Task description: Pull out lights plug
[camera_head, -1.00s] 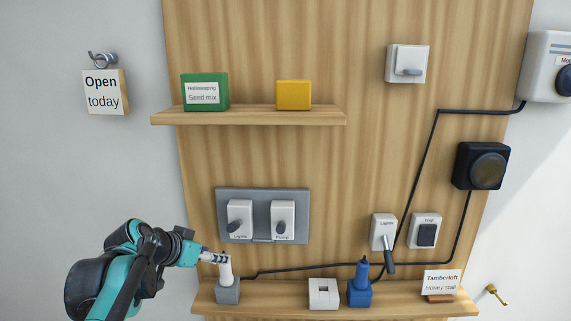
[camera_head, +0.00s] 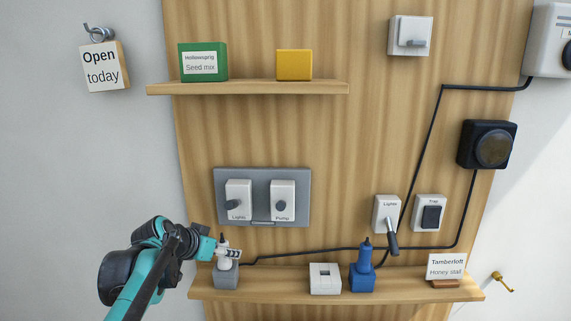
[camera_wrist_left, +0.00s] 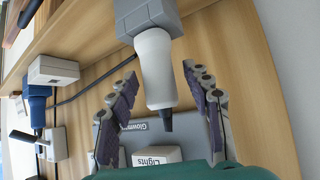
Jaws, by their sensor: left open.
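A white plug with a dark tip (camera_head: 224,263) stands upright in a grey socket block (camera_head: 225,280) at the left of the lower shelf. My left gripper (camera_head: 232,251) is at the plug's upper part, hiding some of it. In the left wrist view, the white plug (camera_wrist_left: 155,72) lies between the two open fingers, with a gap on each side, and its base sits in the grey block (camera_wrist_left: 146,18). A switch plate (camera_head: 262,215) above carries knobs labelled Lights (camera_head: 238,202) and Pump (camera_head: 282,203). My right gripper is not in view.
A blue plug in a blue block (camera_head: 362,277) and a white empty-looking block (camera_head: 325,279) stand farther right on the lower shelf (camera_head: 420,287). A black cable (camera_head: 320,250) runs along the board behind them. Lights lever (camera_head: 388,215) and Trap switch (camera_head: 430,213) are above right.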

